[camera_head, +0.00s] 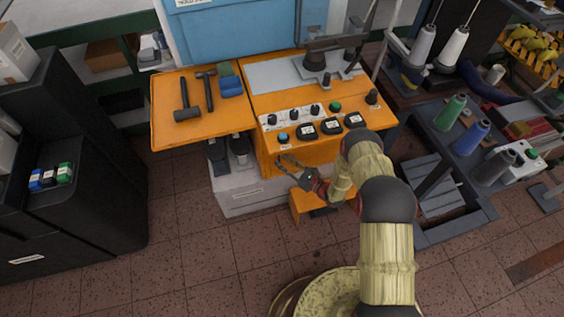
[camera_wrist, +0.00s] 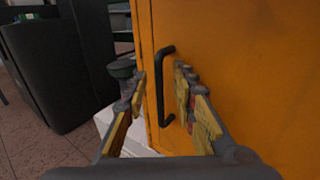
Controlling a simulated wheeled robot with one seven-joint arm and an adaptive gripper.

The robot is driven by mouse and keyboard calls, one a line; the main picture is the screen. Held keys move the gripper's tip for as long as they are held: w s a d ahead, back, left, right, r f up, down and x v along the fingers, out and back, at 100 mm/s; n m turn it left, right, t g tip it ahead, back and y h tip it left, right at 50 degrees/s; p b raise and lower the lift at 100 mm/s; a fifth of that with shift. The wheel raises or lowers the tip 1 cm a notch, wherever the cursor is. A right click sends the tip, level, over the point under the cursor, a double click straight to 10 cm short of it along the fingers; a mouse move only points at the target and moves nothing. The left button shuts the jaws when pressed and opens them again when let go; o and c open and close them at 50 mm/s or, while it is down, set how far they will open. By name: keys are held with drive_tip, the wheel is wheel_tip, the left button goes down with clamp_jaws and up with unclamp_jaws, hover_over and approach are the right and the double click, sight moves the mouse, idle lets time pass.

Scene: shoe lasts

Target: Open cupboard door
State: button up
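The orange cupboard door (camera_wrist: 235,65) fills the right of the wrist view and looks closed. Its dark bar handle (camera_wrist: 161,85) is upright near the door's left edge. My gripper (camera_wrist: 163,97) is open, with one finger on each side of the handle as seen in the wrist view. I cannot tell whether either finger touches the handle or the door. In the head view my gripper (camera_head: 287,168) is in front of the orange machine cabinet (camera_head: 266,155). The handle is not clear in the head view.
An orange bench top (camera_head: 160,110) holds hammers (camera_head: 186,103) and blue blocks. A control panel (camera_head: 310,118) with knobs is above the gripper. A black cabinet (camera_head: 95,160) stands at left. A rack with thread spools (camera_head: 451,113) stands at right. Tiled floor (camera_head: 190,260) is clear at front left.

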drive_tip(key=shift+w+a, duration=0.2)
drive_tip(key=shift+a, duration=0.1)
drive_tip(key=shift+c, duration=0.3)
clamp_jaws()
idle(0.6)
